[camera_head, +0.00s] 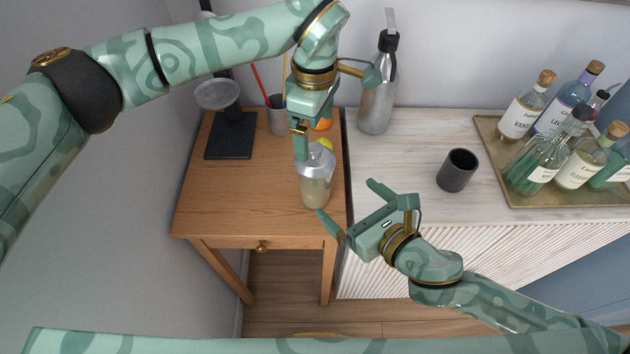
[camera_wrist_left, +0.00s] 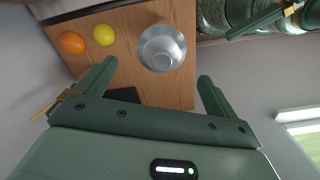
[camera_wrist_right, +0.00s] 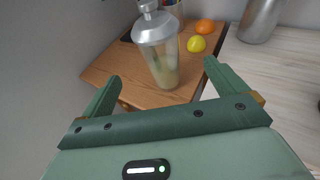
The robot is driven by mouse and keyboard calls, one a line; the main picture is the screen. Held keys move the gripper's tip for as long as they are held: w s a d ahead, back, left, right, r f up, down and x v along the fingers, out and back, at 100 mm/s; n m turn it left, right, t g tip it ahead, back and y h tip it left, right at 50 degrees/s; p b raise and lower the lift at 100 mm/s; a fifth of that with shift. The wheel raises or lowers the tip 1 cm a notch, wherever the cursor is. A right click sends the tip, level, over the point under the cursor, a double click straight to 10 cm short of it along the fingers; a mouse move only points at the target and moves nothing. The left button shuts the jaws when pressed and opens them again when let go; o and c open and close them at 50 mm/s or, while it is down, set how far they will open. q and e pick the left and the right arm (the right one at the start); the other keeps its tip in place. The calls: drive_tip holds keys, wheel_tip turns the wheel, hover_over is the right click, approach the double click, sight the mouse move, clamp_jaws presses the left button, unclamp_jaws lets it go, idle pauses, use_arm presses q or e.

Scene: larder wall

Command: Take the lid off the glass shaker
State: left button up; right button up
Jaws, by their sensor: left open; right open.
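The glass shaker stands upright near the right edge of the small wooden table, with pale contents in its glass body (camera_head: 315,190) and a silver metal lid (camera_head: 318,158) on top. My left gripper (camera_head: 337,115) is open and empty above and behind it; the left wrist view looks down on the lid (camera_wrist_left: 162,47) beyond the open fingers (camera_wrist_left: 158,72). My right gripper (camera_head: 345,198) is open in front and to the right of the shaker, apart from it. In the right wrist view the glass (camera_wrist_right: 163,70) and lid (camera_wrist_right: 155,27) show beyond the spread fingers.
A lemon (camera_wrist_right: 196,44) and an orange (camera_wrist_right: 205,26) lie behind the shaker. A scale (camera_head: 230,135) and a cup of utensils (camera_head: 277,118) stand at the back left. A steel bottle (camera_head: 378,95), dark cup (camera_head: 458,170) and bottle tray (camera_head: 487,135) occupy the right counter.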

sight(315, 171)
use_arm(q)
drive_tip(key=shift+s, duration=0.1)
use_arm(e)
drive_tip(key=x, duration=1.3)
